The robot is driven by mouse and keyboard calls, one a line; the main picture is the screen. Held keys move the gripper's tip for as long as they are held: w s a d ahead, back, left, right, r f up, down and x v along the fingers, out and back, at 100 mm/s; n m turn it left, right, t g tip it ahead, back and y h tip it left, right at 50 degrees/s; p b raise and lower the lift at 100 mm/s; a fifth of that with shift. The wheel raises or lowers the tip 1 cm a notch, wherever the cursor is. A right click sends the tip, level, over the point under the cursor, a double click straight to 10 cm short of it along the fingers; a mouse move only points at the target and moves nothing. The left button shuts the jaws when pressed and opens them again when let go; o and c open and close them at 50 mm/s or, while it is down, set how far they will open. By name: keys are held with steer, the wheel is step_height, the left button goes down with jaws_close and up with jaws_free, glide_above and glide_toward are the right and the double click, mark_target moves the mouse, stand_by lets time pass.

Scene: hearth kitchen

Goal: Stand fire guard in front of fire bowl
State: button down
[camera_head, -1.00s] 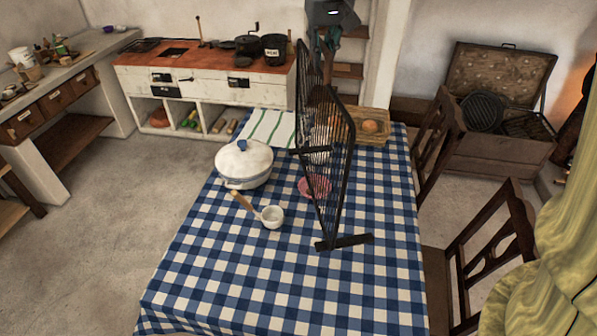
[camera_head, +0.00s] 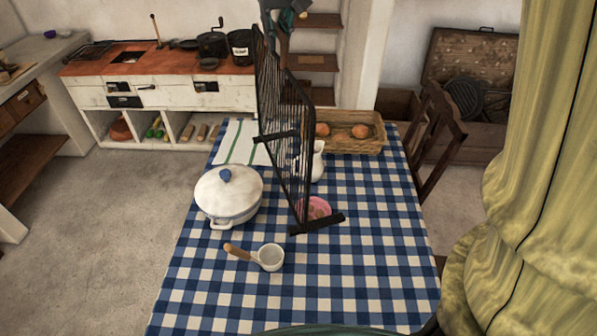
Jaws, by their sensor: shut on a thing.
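The fire guard (camera_head: 296,150) is a black mesh panel with dark bar feet, upright and seen at a slant over the checked table. My gripper (camera_head: 284,45) is shut on its top edge, at the top of the head view; the fingertips are only partly visible. The near foot (camera_head: 316,223) appears in front of a pink dish (camera_head: 319,208). I cannot tell whether the feet touch the cloth or hang above it. No fire bowl can be made out in this view.
The table (camera_head: 330,285) carries a white lidded pot (camera_head: 229,197), a ladle (camera_head: 268,257), a white jug (camera_head: 318,162) and a basket (camera_head: 352,143). A chair (camera_head: 437,135) stands right. A yellow-green curtain (camera_head: 540,150) fills the right side. Floor at left (camera_head: 110,230) is clear.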

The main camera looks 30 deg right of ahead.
mark_target(278, 55)
steer(key=shift+w+r, duration=0.15)
steer(key=shift+w, duration=0.1)
steer(key=shift+w+f+b, duration=0.2)
steer(key=shift+f+b, duration=0.1)
steer(key=shift+f, duration=0.3)
steer(key=shift+s+f+b, duration=0.25)
steer(key=shift+s+b, duration=0.05)
steer(key=shift+b, duration=0.3)
step_height(278, 55, down, 3)
steer(key=b, duration=0.2)
steer(key=shift+w+r+b, duration=0.1)
steer(key=shift+w+b, duration=0.05)
steer(key=shift+b, duration=0.15)
step_height(278, 55, down, 2)
steer(key=shift+f+b, duration=0.1)
steer(key=shift+b, duration=0.45)
steer(key=shift+f+p, duration=1.4)
steer(key=shift+f, duration=3.75)
